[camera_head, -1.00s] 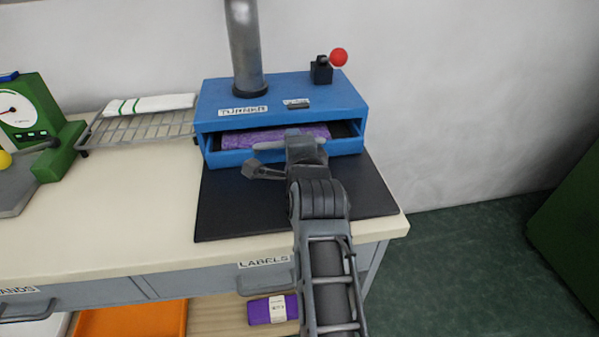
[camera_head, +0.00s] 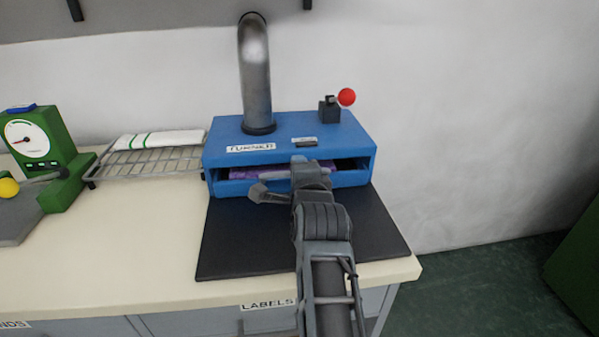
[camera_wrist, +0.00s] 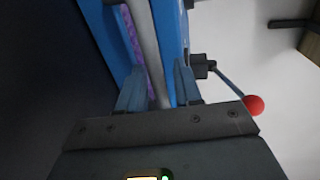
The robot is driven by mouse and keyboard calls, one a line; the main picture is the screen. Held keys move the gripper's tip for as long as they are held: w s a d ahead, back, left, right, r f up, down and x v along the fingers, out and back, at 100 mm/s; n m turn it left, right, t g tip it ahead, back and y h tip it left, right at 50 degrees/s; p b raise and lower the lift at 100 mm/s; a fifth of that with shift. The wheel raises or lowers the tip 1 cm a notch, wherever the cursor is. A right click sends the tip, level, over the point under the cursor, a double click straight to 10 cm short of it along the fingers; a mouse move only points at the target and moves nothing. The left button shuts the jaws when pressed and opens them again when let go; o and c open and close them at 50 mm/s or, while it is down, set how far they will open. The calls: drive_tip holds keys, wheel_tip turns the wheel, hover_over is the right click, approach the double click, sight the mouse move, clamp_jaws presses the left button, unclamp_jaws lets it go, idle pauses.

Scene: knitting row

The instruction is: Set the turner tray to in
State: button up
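The blue turner (camera_head: 230,137) stands on a dark mat at the back right of the bench. Its blue tray (camera_head: 345,179) sticks out a little at the front, with a strip of purple material (camera_head: 243,172) in it. A pale grey handle bar (camera_head: 273,175) runs along the tray front. My gripper (camera_head: 306,168) is at this bar, hiding its right part. In the wrist view my gripper (camera_wrist: 160,88) has one finger on each side of the handle bar (camera_wrist: 150,55). The fingers look apart, with a narrow gap beside the bar.
A red-knobbed lever (camera_head: 346,97) and a metal pipe (camera_head: 255,75) rise from the turner. A wire rack (camera_head: 150,163) with a folded white cloth (camera_head: 160,139) and a green dial machine (camera_head: 40,150) stand left.

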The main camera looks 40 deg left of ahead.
drive_tip(key=shift+s+d, duration=0.1)
drive_tip(key=v, duration=0.7)
drive_tip(key=shift+s+d, duration=0.15)
drive_tip(key=shift+s, duration=0.05)
idle(0.3)
